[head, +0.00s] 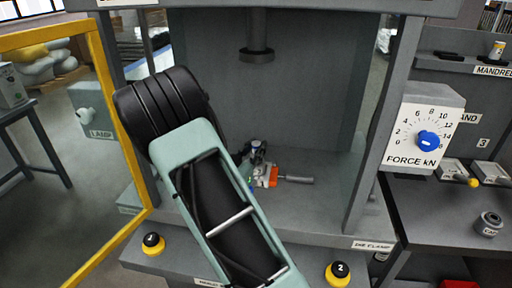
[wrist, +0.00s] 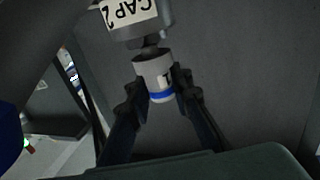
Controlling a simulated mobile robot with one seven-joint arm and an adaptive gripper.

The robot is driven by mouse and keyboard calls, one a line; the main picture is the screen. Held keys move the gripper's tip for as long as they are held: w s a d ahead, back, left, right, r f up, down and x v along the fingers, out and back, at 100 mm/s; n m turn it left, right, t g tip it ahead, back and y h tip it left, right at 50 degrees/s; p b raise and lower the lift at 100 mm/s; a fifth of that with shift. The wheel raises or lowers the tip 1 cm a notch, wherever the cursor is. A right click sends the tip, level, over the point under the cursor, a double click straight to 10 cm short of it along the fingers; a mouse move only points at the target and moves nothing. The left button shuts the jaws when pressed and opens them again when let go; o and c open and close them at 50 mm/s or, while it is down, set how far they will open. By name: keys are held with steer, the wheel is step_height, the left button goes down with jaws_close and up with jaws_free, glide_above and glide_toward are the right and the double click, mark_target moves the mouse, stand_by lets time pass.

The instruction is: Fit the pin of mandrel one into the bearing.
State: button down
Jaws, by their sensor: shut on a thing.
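In the wrist view my gripper (wrist: 161,82) is shut on a pale grey cylinder with a blue band (wrist: 154,70), which I take to be mandrel one; a dark mark on its side is partly hidden by a finger. A short dark neck (wrist: 150,48) lies between this cylinder and a larger grey part (wrist: 128,30) with an upside-down "CAP 2" label. I cannot tell whether the neck is the pin or whether it is seated in a bearing. In the head view my arm hides most of the gripper area.
The press ram (head: 257,55) hangs above the work bay. A force dial (head: 428,140) is on the right post. Another small cylinder (head: 497,50) stands on the mandrel shelf.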

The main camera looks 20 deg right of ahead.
steer(key=shift+f+b, duration=0.45)
steer(key=shift+f, duration=0.1)
steer(key=c, duration=1.7)
jaws_free()
steer(key=shift+o, duration=0.2)
steer(key=v, duration=1.2)
